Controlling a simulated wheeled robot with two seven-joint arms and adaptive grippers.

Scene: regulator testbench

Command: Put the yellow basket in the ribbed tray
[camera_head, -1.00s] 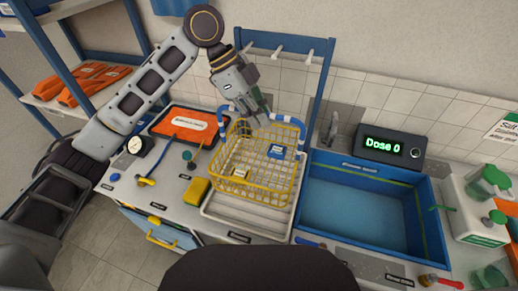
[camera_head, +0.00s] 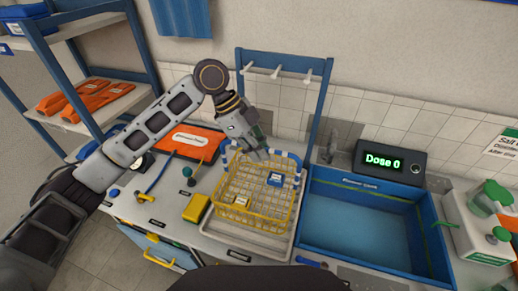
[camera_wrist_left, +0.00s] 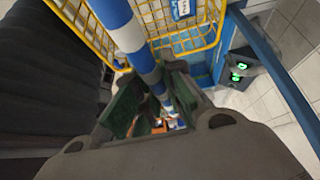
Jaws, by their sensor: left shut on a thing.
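The yellow wire basket (camera_head: 254,208) has a blue-and-white striped handle and is upright over the pale ribbed tray (camera_head: 246,243). It covers most of the tray, whose front part shows below it; whether its bottom touches the tray I cannot tell. My left gripper (camera_head: 260,154) is at the basket's back rim, shut on the striped handle. In the left wrist view the handle (camera_wrist_left: 136,38) runs between the fingers, with the yellow wires (camera_wrist_left: 183,40) beyond. Small blue and yellow items are in the basket. My right gripper is not in view.
A blue sink (camera_head: 367,238) adjoins the tray on the right. A yellow sponge (camera_head: 195,208) and an orange tray (camera_head: 187,142) lie to the left. A blue rack (camera_head: 323,105) with white pegs stands behind.

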